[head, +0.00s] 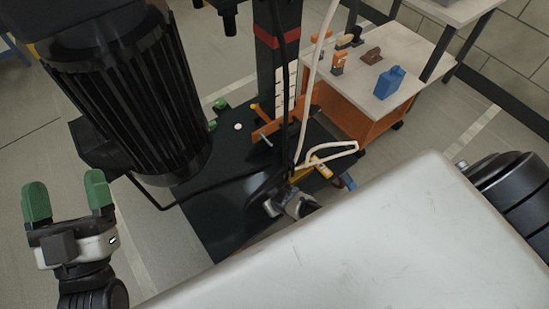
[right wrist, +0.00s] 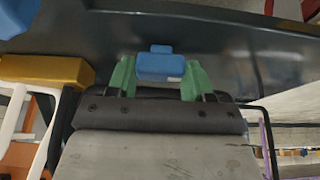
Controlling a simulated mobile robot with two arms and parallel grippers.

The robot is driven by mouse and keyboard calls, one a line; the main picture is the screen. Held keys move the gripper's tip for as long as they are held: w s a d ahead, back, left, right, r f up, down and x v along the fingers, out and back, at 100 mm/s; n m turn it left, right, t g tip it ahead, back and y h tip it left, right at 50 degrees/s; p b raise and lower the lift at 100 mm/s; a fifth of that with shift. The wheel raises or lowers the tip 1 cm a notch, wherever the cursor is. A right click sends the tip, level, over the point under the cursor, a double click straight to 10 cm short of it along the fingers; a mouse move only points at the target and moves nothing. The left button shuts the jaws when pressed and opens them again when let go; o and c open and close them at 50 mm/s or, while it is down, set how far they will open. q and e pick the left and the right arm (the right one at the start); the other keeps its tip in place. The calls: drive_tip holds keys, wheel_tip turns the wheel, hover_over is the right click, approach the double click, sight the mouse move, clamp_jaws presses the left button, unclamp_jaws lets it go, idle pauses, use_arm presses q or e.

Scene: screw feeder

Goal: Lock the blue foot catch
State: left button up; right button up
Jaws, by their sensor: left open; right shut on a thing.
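In the right wrist view, the blue foot catch (right wrist: 160,65) sits at the edge of a dark base plate (right wrist: 200,48). My right gripper (right wrist: 158,78) has its green fingers on either side of the catch and is shut on it. I cannot tell from this angle whether the catch is locked. In the head view, my left gripper (head: 68,203) is open and empty at the left, away from the dark base plate (head: 225,215). My right fingers are hidden in the head view, behind and below pale parts near the plate's front.
A large black ribbed motor (head: 125,100) stands at the left. A yellow block (right wrist: 47,70) lies left of my right gripper. Floor at far left is clear.

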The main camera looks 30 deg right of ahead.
drive_tip(key=o, duration=0.9)
drive_tip(key=shift+o, duration=0.2)
drive_tip(key=shift+s+r+p, duration=0.15)
drive_tip(key=shift+r+p, duration=0.2)
drive_tip(key=shift+r, duration=0.05)
drive_tip(key=shift+p+v, duration=0.9)
drive_tip(key=shift+v, duration=0.35)
use_arm(q)
wheel_tip(320, 180, down, 11)
drive_tip(key=a+g+y+p, duration=0.2)
drive_tip(key=g+y, duration=0.1)
drive_tip(key=g, duration=0.7)
use_arm(e)
drive_tip(key=shift+v, duration=1.25)
use_arm(q)
drive_tip(key=s+a+f+n+g+y+p, duration=0.1)
drive_tip(key=s+a+f+g+y+p, duration=0.1)
drive_tip(key=s+f+g, duration=0.4)
drive_tip(key=shift+s+a+g+y+p, duration=0.35)
drive_tip(key=shift+s+a+g, duration=0.45)
drive_tip(key=shift+s+g, duration=0.5)
use_arm(e)
drive_tip(key=shift+v, duration=2.45)
use_arm(q)
drive_tip(key=shift+s, duration=0.1)
use_arm(e)
drive_tip(key=shift+s, duration=0.1)
